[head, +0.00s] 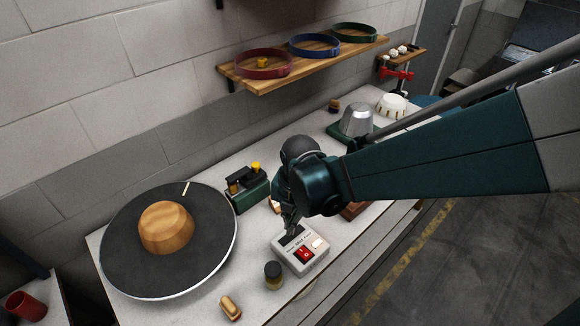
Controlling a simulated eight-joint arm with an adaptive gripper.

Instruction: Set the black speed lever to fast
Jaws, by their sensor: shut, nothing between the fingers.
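A white control box (312,262) stands on the workbench, with a red switch (303,253), a pale button (320,244) and small lettering too small to read. A dark slot or lever part (291,239) shows at the box's back left. I cannot tell the black speed lever apart there, nor its setting. My gripper (291,229) points down, shut and empty, with its tips right at this dark part. I cannot tell whether they touch it. The fingers and wrist hide some of the box's back edge.
A black turntable (125,243) with a wooden hat block (166,227) is at left. A shelf (300,68) holds coloured rings.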

